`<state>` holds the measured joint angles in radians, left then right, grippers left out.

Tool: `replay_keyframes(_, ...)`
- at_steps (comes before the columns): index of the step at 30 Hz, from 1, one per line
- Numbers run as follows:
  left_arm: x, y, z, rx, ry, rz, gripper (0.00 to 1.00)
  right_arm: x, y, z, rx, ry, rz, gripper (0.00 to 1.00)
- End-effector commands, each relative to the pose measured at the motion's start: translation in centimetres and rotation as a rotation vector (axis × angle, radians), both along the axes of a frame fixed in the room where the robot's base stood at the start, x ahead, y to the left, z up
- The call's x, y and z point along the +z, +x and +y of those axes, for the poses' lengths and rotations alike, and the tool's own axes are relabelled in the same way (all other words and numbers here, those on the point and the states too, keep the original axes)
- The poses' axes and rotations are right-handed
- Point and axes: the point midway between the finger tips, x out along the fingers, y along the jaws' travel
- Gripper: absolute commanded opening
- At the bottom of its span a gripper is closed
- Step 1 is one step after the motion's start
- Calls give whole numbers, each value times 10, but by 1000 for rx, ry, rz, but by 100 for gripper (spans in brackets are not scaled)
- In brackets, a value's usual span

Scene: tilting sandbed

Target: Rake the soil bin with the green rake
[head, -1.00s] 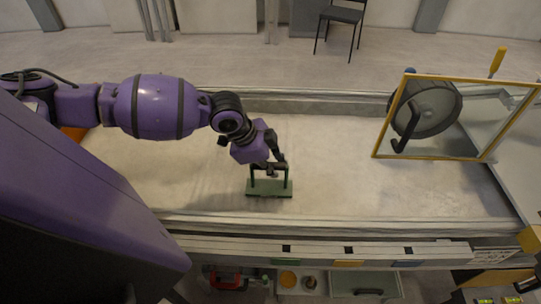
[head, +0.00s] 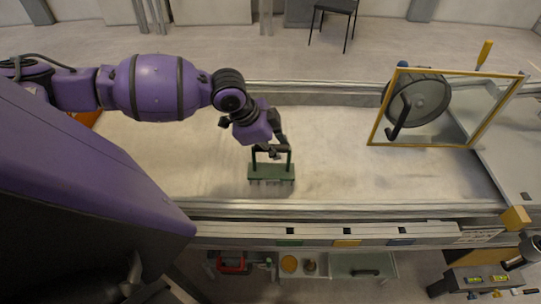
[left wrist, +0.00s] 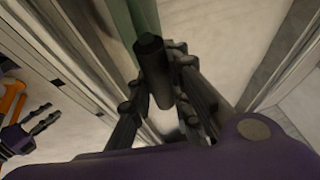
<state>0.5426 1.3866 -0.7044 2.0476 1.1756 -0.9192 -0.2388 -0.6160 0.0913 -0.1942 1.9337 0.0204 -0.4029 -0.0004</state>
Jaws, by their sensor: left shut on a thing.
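The green rake (head: 271,172) is over the pale soil in the long soil bin (head: 350,185), near the bin's front side. Its wide head has short tines pointing down and a dark frame handle above. I cannot tell whether the tines touch the soil. My left gripper (head: 270,150) is shut on the handle. In the left wrist view the dark handle bar (left wrist: 154,72) lies between the left fingers, with part of the green head beyond. My right gripper (left wrist: 45,117) shows at the left edge of the left wrist view, its fingers apart and empty. Slightly darker soil lies right of the rake.
A yellow-framed mirror or glass panel (head: 445,73) stands at the bin's right end, with a dark round wheel with a handle (head: 420,98) by it. Trays and tools lie on a low shelf (head: 340,265) in front. The bin's middle right is clear.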

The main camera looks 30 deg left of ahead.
Motion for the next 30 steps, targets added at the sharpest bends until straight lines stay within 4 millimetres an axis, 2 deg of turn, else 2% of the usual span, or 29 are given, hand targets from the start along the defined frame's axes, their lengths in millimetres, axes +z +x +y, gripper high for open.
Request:
replay_keyframes(1, 13, 2, 0, 0, -1, -12, 0, 5, 5, 1, 3, 0, -11, 40)
replay_keyframes(3, 21, 2, 0, -1, -1, -12, 0, 7, 7, 2, 6, 2, -14, 40)
replay_keyframes(12, 46, 1, 0, -1, 0, -2, 0, 5, 5, 7, 15, 7, -5, 40)
replay_keyframes(19, 56, 1, 0, 0, -2, -1, 0, 6, 6, 6, 13, 6, -8, 40)
replay_keyframes(30, 57, 1, -1, -1, -1, -2, 0, 7, 7, 2, 8, 3, -11, 40)
